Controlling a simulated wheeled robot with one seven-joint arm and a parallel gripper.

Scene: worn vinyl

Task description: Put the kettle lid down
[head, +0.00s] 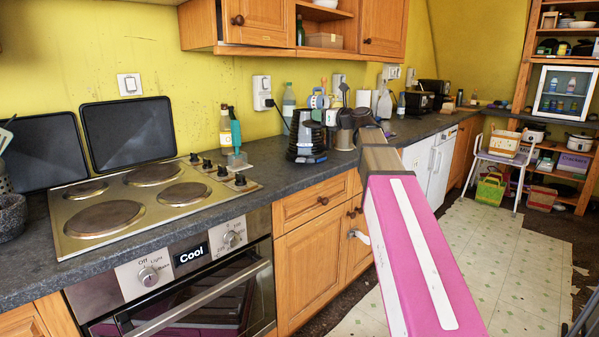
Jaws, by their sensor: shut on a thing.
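The kettle (304,138) is a dark, tapered pot on the grey worktop, right of the hob and near the wall. My arm reaches in from the lower right. The lid's outline blends with the gripper and the clutter behind. I cannot tell whether the lid touches the kettle.
The hob (150,200) is at left with black trays leaning behind it. A bottle (226,131) and a teal-handled brush (236,138) stand left of the kettle. Bottles and utensils crowd behind it. The worktop (268,172) is bare in front, left of the kettle.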

